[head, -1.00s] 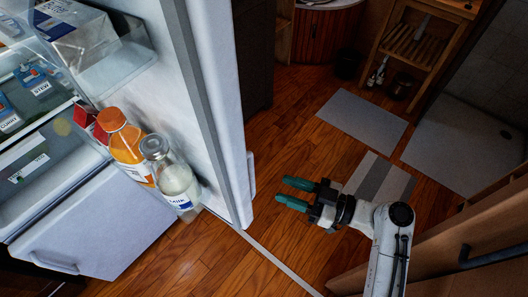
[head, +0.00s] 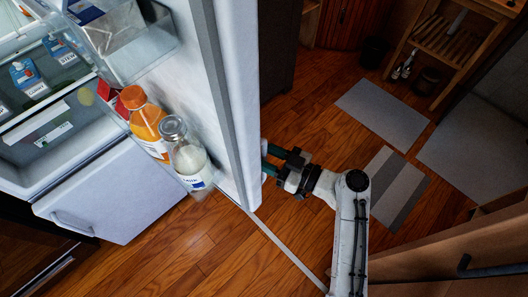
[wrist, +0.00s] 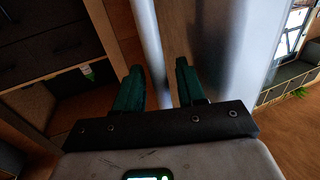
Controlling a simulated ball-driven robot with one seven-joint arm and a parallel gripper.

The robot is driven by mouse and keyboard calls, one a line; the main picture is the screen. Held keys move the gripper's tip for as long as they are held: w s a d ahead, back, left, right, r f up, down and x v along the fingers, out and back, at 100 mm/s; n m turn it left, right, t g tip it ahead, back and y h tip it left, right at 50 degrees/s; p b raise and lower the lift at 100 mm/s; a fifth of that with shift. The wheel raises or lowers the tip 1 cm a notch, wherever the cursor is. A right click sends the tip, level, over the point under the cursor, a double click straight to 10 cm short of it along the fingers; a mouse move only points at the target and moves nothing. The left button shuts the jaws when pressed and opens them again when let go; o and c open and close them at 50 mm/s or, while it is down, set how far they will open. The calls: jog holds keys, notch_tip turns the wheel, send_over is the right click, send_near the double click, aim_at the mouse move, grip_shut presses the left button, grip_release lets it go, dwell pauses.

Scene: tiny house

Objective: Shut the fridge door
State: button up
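The white fridge door (head: 230,90) stands open in the head view, its inner shelves facing left. It also fills the right middle of the wrist view (wrist: 237,45). My gripper (head: 266,160) is at the door's outer side, near its lower free end, with the teal fingertips partly hidden behind the door edge. In the wrist view my gripper (wrist: 158,80) is open, and a pale upright handle bar (wrist: 147,35) runs between the spread fingers. I cannot tell whether either finger touches it. The fridge body (head: 110,190) is at the left, with its lower drawer shut.
An orange juice bottle (head: 145,115) and a milk bottle (head: 187,155) stand in the door shelf. Grey mats (head: 383,112) lie on the wooden floor. A slatted wooden shelf (head: 445,40) stands at the back right. Wooden furniture with a dark handle (head: 485,268) is at lower right.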

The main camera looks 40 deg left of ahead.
jog(key=shift+a, duration=0.1)
jog(key=shift+c, duration=0.4)
grip_shut()
